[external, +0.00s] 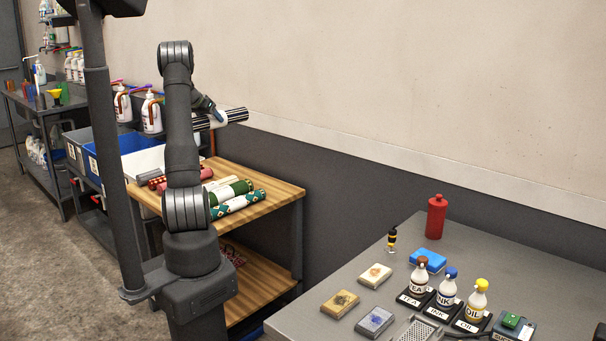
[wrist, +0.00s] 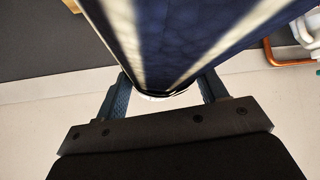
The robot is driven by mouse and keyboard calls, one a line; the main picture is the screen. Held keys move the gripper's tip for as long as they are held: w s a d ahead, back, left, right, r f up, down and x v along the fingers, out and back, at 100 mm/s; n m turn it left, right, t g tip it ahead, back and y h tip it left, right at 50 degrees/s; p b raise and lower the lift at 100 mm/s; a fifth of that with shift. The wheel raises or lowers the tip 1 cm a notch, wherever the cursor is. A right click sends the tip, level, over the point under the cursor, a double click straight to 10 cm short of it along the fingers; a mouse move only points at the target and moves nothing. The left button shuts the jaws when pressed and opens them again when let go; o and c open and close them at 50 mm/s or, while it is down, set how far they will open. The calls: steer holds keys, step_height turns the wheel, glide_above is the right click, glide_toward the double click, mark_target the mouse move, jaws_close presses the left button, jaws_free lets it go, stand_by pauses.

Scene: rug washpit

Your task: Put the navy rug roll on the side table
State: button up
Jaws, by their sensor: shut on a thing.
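The navy rug roll (wrist: 190,40), dark blue with cream stripes, is between the two fingers of my gripper (wrist: 160,97) in the wrist view. My gripper is shut on it. In the external view my gripper (external: 208,108) holds the roll (external: 230,117) up in the air, near the wall and above the back of a wood-topped table (external: 270,190). I cannot tell for certain which table is the side table.
Green, cream and red rug rolls (external: 230,193) lie on the wood-topped table; its right part is bare. A grey table (external: 290,322) at right holds bottles, sponges and a grater. Blue and white bins (external: 142,160) and pump bottles stand behind my arm.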

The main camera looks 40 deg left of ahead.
steer(key=s+a+n, duration=0.1)
steer(key=s+a, duration=0.6)
steer(key=a, duration=0.1)
steer(key=shift+f+y, duration=0.15)
steer(key=shift+y, duration=0.15)
step_height(320, 180, down, 20)
steer(key=shift+d+r, duration=0.1)
steer(key=shift+c, duration=0.2)
steer(key=shift+f, duration=3.8)
steer(key=shift+f, duration=0.55)
steer(key=o, duration=1.5)
steer(key=shift+c, duration=0.2)
steer(key=v, duration=1.7)
steer(key=shift+s, duration=0.2)
